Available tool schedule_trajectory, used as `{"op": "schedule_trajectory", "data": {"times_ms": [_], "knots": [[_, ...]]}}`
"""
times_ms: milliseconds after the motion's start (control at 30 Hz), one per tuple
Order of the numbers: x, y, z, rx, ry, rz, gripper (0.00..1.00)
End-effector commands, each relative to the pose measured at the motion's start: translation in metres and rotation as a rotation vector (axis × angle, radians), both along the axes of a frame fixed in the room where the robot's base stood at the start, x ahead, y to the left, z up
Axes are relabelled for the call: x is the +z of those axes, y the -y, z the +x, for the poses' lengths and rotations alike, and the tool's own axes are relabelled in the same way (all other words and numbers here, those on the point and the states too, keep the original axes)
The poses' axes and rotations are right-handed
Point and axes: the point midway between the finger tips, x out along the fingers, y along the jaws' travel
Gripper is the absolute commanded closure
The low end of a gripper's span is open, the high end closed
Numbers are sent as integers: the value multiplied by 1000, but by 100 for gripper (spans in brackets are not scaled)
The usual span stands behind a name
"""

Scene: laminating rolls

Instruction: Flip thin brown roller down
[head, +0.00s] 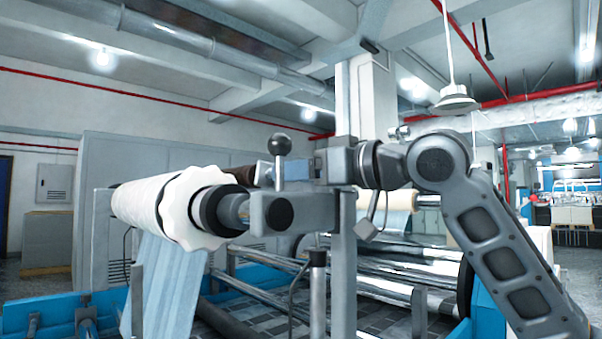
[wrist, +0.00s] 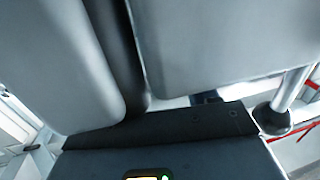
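The thin brown roller (head: 243,175) shows as a short dark brown length in the head view, behind the right end of the big white roll (head: 160,205). Most of it is hidden by that roll. My gripper (head: 285,170) is at the end of the arm, right of the brown roller's visible end, close to a lever with a black ball knob (head: 281,145). I cannot tell whether it touches either. In the wrist view, two large smooth grey surfaces fill the upper part with a dark gap between them. Whether the fingers are open or shut is unclear.
A grey bracket (head: 290,213) holds the white roll's shaft, below my gripper. A grey upright post (head: 343,270) stands beside it. Shiny metal rollers (head: 390,268) lie low behind. A light blue sheet (head: 168,285) hangs below the white roll. A blue machine frame (head: 50,318) is at lower left.

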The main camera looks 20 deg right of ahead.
Motion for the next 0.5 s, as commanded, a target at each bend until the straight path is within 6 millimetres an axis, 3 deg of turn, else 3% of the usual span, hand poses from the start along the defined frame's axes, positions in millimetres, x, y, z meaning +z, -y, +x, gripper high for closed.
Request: {"op": "schedule_trajectory", "data": {"times_ms": [267, 500], "knots": [[0, 2, -3, -1, 1, 0, 42], [0, 19, -33, -2, 3, 1, 42]]}}
